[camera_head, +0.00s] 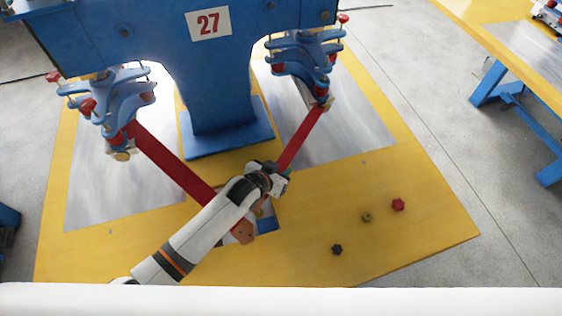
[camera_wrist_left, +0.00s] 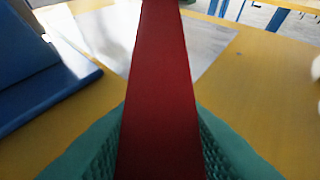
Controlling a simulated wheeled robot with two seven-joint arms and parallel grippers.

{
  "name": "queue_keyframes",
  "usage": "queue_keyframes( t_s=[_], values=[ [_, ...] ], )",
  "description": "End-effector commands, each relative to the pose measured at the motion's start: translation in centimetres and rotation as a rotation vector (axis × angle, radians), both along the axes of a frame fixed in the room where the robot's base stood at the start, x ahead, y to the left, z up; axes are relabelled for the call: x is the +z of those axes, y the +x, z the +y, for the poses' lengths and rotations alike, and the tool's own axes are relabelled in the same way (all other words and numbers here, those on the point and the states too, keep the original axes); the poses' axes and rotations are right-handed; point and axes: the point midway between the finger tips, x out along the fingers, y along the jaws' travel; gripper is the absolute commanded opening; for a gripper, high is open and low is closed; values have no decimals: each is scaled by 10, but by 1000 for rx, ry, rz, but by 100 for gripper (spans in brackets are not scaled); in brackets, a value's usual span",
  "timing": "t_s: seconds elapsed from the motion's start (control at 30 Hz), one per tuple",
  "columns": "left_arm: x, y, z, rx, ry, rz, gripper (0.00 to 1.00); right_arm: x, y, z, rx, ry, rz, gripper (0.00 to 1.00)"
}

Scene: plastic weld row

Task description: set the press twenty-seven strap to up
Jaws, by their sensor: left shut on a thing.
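The blue press (camera_head: 221,90) bears a white plate with a red 27 (camera_head: 208,22). A red strap (camera_head: 302,138) slopes down from the press's right-hand blue clamp (camera_head: 305,55). My left gripper (camera_head: 275,178) is shut on the lower end of this strap, low over the yellow table. In the left wrist view the red strap (camera_wrist_left: 160,80) runs up the middle between my green finger pads (camera_wrist_left: 160,150). A second red strap (camera_head: 170,165) slopes down from the left-hand clamp (camera_head: 112,95) and passes behind my left arm. My right gripper is out of view.
The yellow table (camera_head: 440,230) carries grey metal plates (camera_head: 350,120) on both sides of the blue press foot (camera_head: 228,140). A red knob (camera_head: 398,204), a brass-coloured knob (camera_head: 366,217) and a dark knob (camera_head: 337,249) lie at the right front. Another yellow table (camera_head: 490,20) stands at the far right.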

Motion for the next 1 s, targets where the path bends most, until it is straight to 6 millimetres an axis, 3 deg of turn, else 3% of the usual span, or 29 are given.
queue_keyframes(
  t_s=[0.03,0.3,0.47,0.8,0.83,0.93,1.0],
  values=[
    [17,0,0,0,10,16,0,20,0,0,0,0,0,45],
    [41,-3,2,0,69,110,0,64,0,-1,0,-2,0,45],
    [45,-4,3,0,87,140,0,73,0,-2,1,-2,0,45],
    [43,-5,3,-1,91,145,0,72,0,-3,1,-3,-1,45],
    [43,-5,3,-1,91,145,34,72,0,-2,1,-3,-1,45],
    [43,-5,3,-1,91,145,50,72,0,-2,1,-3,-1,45],
    [43,-5,3,-1,91,145,55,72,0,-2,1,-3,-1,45]
  ],
)
